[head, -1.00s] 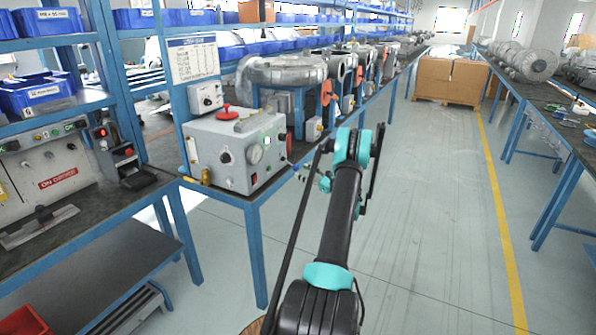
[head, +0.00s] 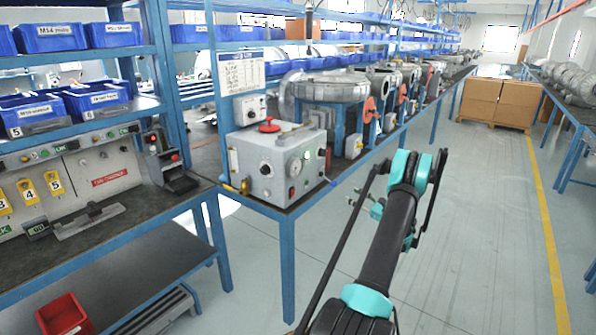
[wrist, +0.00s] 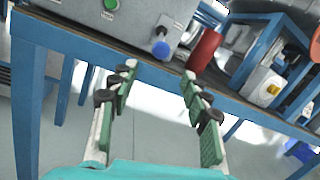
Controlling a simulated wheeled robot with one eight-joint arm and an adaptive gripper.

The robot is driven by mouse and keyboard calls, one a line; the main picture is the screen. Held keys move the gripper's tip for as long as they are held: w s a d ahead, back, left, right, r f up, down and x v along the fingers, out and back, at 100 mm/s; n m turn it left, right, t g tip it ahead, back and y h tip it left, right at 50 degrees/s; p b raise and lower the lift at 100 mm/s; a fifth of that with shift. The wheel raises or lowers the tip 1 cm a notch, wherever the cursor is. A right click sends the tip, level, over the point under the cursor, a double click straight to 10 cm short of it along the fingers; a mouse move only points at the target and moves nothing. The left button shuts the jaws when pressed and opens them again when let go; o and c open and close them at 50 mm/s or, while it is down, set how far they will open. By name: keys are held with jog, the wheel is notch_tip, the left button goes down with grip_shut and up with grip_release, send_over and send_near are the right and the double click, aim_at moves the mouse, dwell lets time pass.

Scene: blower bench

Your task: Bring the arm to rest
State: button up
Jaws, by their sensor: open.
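My gripper (wrist: 158,92) is open and empty in the wrist view, its green-padded fingers spread apart. Beyond the fingertips are the bench's blue front edge (wrist: 150,70) and the floor. In the head view my arm reaches forward over the floor, to the right of the grey control box (head: 276,160). The gripper's fingers are not clearly seen in the head view, hidden beyond the arm's teal joint.
The grey box stands on a blue-framed bench (head: 287,250), beside a large metal blower (head: 330,88). Left is a shelf with blue bins (head: 50,37) and a red bin (head: 64,315) below. Cardboard boxes (head: 498,102) stand far back. The aisle floor (head: 480,220) is clear.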

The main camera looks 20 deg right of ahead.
jog(key=a+r+n+g, duration=0.2)
jog(key=a+r+n, duration=0.1)
jog(key=a, duration=0.5)
jog(key=a+r+n+g, duration=0.3)
jog(key=a, duration=0.5)
jog(key=s+a+r+n+g+h, duration=0.3)
jog(key=s+a+n, duration=0.4)
jog(key=a, duration=0.6)
jog(key=s+a+f+n+g+h, duration=0.1)
jog(key=s+n, duration=0.3)
jog(key=s, duration=0.7)
jog(key=s+a+f+n+g+h, duration=0.1)
jog(key=s+a+n+h, duration=0.2)
jog(key=s, duration=0.8)
jog(key=s+a+f+n+g+h, duration=0.1)
jog(key=s+a+n+g+h, duration=0.1)
jog(key=s+n, duration=0.5)
jog(key=s+a+h, duration=0.1)
jog(key=s, duration=0.3)
jog(key=shift+s+f, duration=0.3)
jog(key=shift+f, duration=0.1)
jog(key=shift+a, duration=0.1)
